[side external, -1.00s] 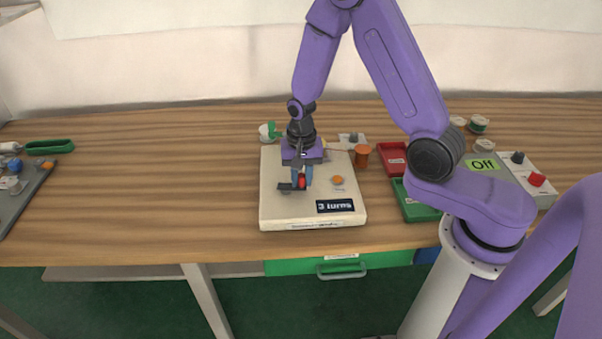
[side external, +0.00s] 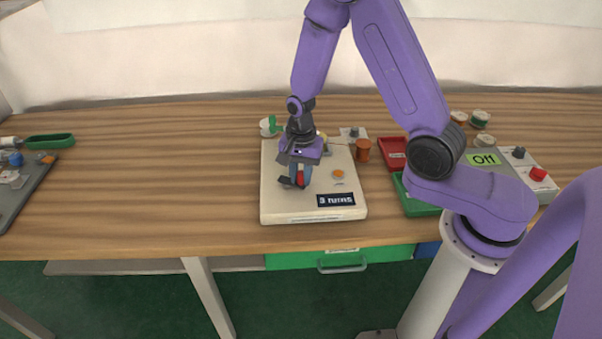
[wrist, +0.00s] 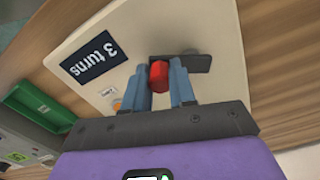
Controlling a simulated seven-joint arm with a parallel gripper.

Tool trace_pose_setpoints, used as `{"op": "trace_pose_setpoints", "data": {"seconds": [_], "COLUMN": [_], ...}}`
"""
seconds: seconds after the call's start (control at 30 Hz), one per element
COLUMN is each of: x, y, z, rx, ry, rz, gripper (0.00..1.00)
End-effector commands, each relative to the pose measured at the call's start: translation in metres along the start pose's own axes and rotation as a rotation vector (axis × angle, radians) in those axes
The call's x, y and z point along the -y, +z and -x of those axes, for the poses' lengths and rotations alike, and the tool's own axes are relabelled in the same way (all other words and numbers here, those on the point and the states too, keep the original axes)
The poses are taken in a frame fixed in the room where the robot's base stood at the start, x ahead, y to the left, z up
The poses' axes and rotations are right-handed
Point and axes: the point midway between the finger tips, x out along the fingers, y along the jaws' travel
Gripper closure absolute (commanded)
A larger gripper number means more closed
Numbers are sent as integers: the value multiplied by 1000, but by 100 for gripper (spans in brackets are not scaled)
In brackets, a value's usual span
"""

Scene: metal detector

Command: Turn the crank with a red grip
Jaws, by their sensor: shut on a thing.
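The crank's red grip (wrist: 159,76) stands between my gripper's two blue fingers in the wrist view, and its dark arm (wrist: 195,62) reaches to the right there. The grip also shows in the side view (side external: 300,179), partly hidden by a finger. My gripper (side external: 300,175) points down and is shut on the red grip. The crank sits on a cream winding box (side external: 275,212). A dark display (side external: 335,199) on the box reads "3 turns", as it does in the wrist view (wrist: 95,58).
An orange button (side external: 338,173) is on the box, right of the crank. An orange spool (side external: 363,149) stands at its back right. Red (side external: 392,147) and green (side external: 409,207) trays lie to the right. A tray of parts (side external: 35,190) is at far left. The table left of the box is clear.

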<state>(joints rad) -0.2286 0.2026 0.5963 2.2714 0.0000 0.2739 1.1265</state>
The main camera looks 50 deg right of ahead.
Motion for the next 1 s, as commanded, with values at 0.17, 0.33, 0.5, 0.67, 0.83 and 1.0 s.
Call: {"op": "trace_pose_setpoints", "data": {"seconds": [0.17, 0.33, 0.5, 0.67, 0.83, 1.0], "x": [0, 0, 0, 1, 1, 1], "y": [0, 0, 0, 0, 0, -1], "z": [0, 0, 1, 10, 32, 61], "rx": [-1, 0, 0, -1, -3, -3], "ry": [-1, -1, -1, -3, -5, -6], "rz": [1, 1, 1, 2, 1, 1], "gripper": [59, 49, 49, 49, 49, 49]}}
